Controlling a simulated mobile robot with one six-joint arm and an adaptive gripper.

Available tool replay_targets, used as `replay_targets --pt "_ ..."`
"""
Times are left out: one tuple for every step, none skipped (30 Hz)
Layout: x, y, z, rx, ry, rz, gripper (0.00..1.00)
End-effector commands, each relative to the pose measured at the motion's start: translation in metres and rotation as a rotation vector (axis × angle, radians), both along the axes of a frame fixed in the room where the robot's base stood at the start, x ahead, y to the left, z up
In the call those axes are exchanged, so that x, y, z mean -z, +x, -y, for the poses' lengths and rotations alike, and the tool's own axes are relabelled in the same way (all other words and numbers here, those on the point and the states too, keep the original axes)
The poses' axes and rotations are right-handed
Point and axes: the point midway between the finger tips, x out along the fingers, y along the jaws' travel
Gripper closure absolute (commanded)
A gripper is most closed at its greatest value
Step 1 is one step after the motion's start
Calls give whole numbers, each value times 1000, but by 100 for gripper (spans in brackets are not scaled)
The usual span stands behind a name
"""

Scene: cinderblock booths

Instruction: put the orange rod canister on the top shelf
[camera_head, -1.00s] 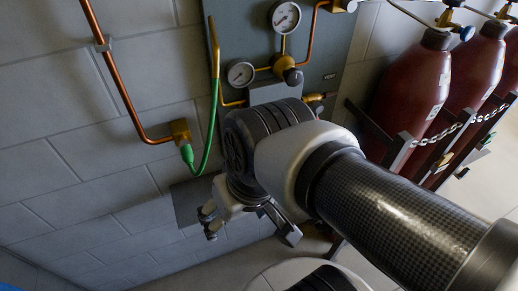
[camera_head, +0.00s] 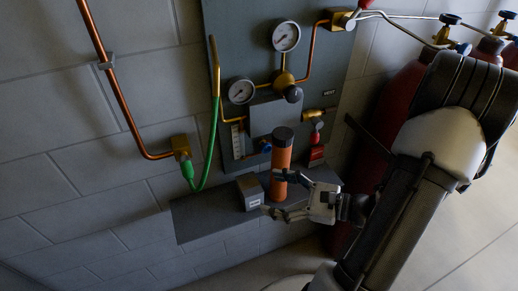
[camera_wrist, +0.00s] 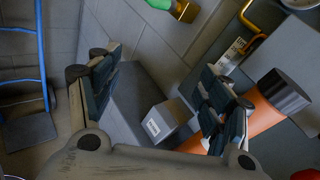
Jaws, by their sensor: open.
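The orange rod canister (camera_head: 281,172), with a dark cap, stands upright on a grey shelf (camera_head: 197,222) fixed to the wall. Only one shelf clearly shows, so I cannot tell which is the top one.
A small grey labelled box (camera_head: 249,190) sits on the shelf left of the canister. Behind are a panel with gauges (camera_head: 286,37), a green hose (camera_head: 211,140) and copper pipes. Dark red cylinders (camera_head: 392,105) stand right. The shelf's left end is bare.

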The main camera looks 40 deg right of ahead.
Motion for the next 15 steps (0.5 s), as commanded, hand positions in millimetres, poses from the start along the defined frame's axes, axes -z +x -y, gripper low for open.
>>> replay_targets --pt "11 -8 30 145 80 15 28" --pt "16 -13 46 217 115 28 28" --pt "21 -20 64 303 156 43 28" --pt "26 -25 76 362 181 54 28" --pt "30 -30 86 414 203 63 28" --pt "34 -37 98 472 226 75 28" --pt "37 -41 105 506 241 81 28" --pt "39 -44 111 536 252 87 28" --pt "42 -48 116 563 262 92 28" --pt "43 -49 119 578 267 95 28" --pt "44 -49 121 587 271 97 28" --pt "44 -46 122 592 273 98 28" --pt "44 -43 122 593 273 98 28" --pt "44 -38 122 591 273 98 28" --pt "44 -31 121 589 272 98 28"
